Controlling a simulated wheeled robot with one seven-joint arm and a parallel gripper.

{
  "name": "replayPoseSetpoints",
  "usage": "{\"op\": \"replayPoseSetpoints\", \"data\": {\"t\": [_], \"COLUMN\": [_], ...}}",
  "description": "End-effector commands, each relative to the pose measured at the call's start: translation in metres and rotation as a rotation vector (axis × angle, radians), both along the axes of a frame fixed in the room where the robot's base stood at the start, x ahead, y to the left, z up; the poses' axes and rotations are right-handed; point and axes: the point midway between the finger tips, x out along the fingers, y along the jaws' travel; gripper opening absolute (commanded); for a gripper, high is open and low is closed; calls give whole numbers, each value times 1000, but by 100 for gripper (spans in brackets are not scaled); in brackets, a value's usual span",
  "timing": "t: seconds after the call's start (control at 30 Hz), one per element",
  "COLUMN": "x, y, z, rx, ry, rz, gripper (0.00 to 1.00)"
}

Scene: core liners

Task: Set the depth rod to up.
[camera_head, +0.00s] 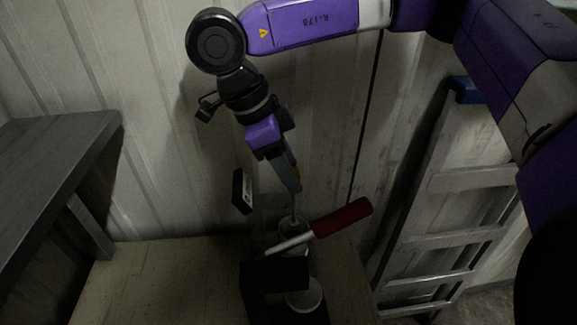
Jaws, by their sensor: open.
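A dark bench-top device (274,274) stands on the wooden table, with a lever that ends in a red handle (343,218) tilted up to the right. A thin pale upright piece (295,217), which looks like the depth rod, rises from the top of the device behind the lever. My gripper (297,188) points down just above it, its fingers close to the rod's upper end. The gripper is open. I cannot tell whether the fingertips touch the rod or stand around it, as the view is dark and small.
A small black block with a pale label (242,191) stands left of my gripper. A pale round part (304,295) sits low on the device. The wooden table (170,280) is clear at left. A grey shelf (55,150) is at far left, a metal ladder (455,210) at right.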

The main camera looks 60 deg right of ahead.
Motion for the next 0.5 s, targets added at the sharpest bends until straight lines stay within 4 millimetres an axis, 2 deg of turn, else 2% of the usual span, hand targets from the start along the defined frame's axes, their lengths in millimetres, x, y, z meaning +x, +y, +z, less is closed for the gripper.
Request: {"op": "replayPoseSetpoints", "data": {"t": [0.17,0.5], "x": [3,19], "y": [2,14], "z": [7,55], "rx": [-1,-2], "ry": [-1,-3], "rz": [0,-1], "gripper": [53,53]}}
